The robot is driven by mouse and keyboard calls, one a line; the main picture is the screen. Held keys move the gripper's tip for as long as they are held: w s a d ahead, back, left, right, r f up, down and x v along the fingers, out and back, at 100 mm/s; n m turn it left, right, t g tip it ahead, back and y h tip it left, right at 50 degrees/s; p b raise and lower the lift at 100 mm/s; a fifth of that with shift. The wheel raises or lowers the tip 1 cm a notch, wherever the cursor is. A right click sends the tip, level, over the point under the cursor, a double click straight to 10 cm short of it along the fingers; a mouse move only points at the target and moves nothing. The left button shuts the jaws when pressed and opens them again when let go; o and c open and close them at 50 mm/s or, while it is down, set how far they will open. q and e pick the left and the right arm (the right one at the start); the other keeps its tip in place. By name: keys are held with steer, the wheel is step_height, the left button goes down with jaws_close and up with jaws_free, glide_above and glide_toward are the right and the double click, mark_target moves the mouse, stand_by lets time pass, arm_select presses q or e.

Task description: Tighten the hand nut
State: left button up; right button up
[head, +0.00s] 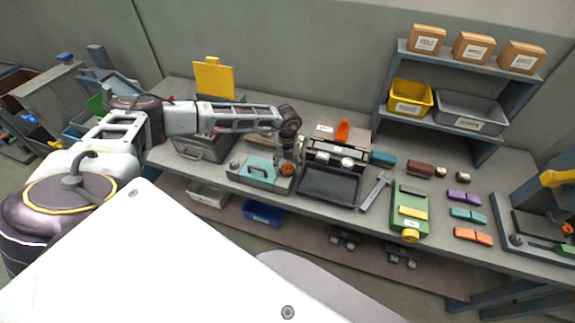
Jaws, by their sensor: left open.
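A round orange-brown knob (287,170), which looks like the hand nut, sits at that end of the fixture, right at the fingertips. I cannot tell whether the fingers touch it, and the gripper partly hides it. A yellow round knob (410,236) is on the front of a green fixture (409,208) farther right. My right gripper is out of view.
A dark tray (330,184) lies just right of the teal fixture, with a device with an orange lever (342,131) behind it. A hammer-like tool (375,191) and several coloured blocks lie to the right. A shelf (456,120) with bins and boxes stands at the back right.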

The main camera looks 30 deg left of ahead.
arm_select(q)
steer(key=shift+f, duration=0.45)
steer(key=c, duration=1)
